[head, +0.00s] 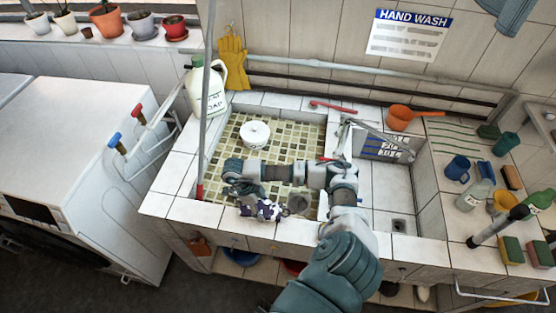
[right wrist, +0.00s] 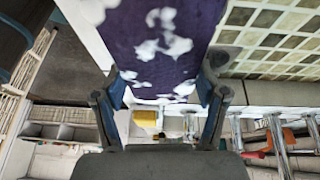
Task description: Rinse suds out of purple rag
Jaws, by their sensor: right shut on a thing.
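The purple rag (head: 266,210) has white suds patches and hangs at the front edge of the left basin in the head view. My right gripper (head: 246,204) is shut on it, with the arm reaching left across the basin. In the right wrist view the rag (right wrist: 168,45) spreads out between the two fingers (right wrist: 163,96), white suds on its purple cloth. The left basin (head: 222,166) has a mosaic floor. The right basin (head: 380,186) has plain white tiles. A metal tap (head: 378,136) reaches over the right basin. My left gripper is not in view.
A white lidded pot (head: 255,133) stands in the left basin. A soap jug (head: 207,90) stands at the back left corner. Mugs, bottles and sponges (head: 512,250) crowd the right counter. An orange dipper (head: 401,117) lies behind the tap. A thin pole (head: 205,110) rises at left.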

